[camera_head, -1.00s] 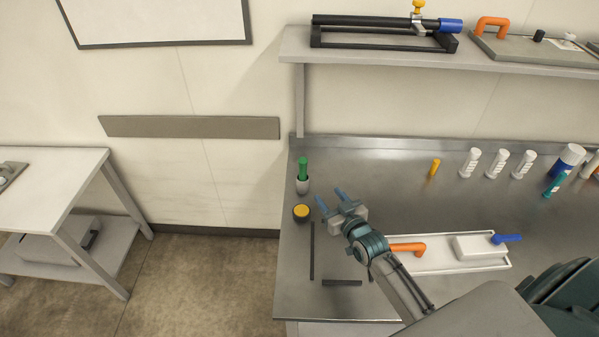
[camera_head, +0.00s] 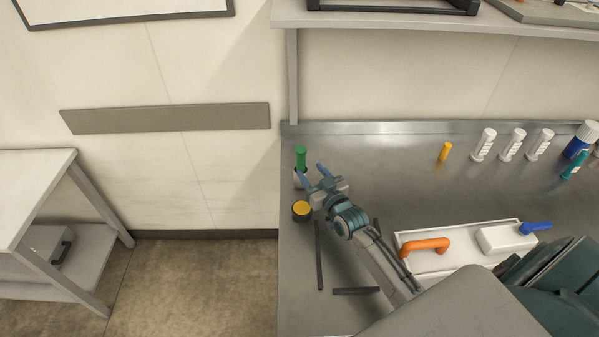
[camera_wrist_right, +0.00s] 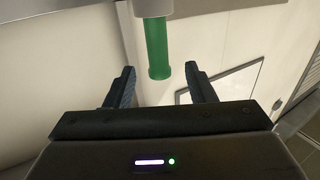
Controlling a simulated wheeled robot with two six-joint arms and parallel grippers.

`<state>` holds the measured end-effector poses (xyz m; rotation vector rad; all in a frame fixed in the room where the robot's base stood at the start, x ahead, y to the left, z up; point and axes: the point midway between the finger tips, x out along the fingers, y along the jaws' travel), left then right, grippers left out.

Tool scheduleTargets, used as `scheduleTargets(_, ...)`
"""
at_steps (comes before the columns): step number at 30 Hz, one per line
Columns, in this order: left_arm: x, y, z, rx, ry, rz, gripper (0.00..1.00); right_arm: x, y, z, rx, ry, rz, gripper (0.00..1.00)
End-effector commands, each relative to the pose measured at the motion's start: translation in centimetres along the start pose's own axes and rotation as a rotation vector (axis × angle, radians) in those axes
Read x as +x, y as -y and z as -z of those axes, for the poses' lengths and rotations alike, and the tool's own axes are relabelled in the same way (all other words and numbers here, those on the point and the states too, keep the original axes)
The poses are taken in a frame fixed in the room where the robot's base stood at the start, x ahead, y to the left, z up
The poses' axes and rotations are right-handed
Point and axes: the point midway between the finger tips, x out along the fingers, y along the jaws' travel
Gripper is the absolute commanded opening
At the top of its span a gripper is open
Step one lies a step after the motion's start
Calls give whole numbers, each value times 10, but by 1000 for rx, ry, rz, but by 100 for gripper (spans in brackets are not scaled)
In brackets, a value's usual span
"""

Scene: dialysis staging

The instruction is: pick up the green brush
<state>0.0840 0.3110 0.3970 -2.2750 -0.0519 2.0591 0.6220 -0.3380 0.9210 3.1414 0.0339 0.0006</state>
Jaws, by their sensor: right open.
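The green brush (camera_head: 301,157) stands upright in a small light holder (camera_head: 298,181) near the left end of the steel counter. In the right wrist view the brush's green handle (camera_wrist_right: 158,48) shows ahead of the two fingers, centred between them across the picture. My right gripper (camera_head: 314,172) is open, its blue fingertips pointing at the brush and partly covering the holder. It also shows in the right wrist view (camera_wrist_right: 160,82), with nothing between its fingers. Whether the fingers reach around the handle is hard to tell. My left gripper is not in view.
A dark jar with a yellow top (camera_head: 301,208) stands just in front of the holder. Dark strips (camera_head: 319,255) lie on the counter (camera_head: 300,290). A white tray (camera_head: 408,262) with an orange handle (camera_head: 425,245) is to the right. White bottles (camera_head: 512,144) stand farther back.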

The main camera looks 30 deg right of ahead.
Motion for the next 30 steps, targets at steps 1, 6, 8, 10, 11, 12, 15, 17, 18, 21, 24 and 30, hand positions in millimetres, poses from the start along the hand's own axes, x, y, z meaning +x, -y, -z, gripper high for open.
scheduleTargets(1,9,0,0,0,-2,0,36,9,0,-4,1,-1,-1,50)
scheduleTargets(6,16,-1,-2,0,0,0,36,25,0,-2,0,0,0,50)
scheduleTargets(8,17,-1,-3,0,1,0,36,28,0,-2,1,1,0,50)
scheduleTargets(10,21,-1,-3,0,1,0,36,35,-1,-4,1,1,-1,50)
scheduleTargets(11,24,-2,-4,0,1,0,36,38,-1,-5,1,0,-1,50)
scheduleTargets(12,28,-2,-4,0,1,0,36,44,-2,-7,1,-1,-1,50)
scheduleTargets(15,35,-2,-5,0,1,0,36,60,-3,-9,2,-1,-1,50)
scheduleTargets(17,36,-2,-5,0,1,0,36,68,-3,-8,3,0,-1,50)
scheduleTargets(18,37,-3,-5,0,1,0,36,72,-3,-8,1,1,-1,50)
scheduleTargets(21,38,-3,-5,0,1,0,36,78,-3,-7,1,1,0,50)
scheduleTargets(24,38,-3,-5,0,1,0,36,79,-3,-6,0,2,0,50)
scheduleTargets(30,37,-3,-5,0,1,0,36,79,-3,-6,0,2,0,38)
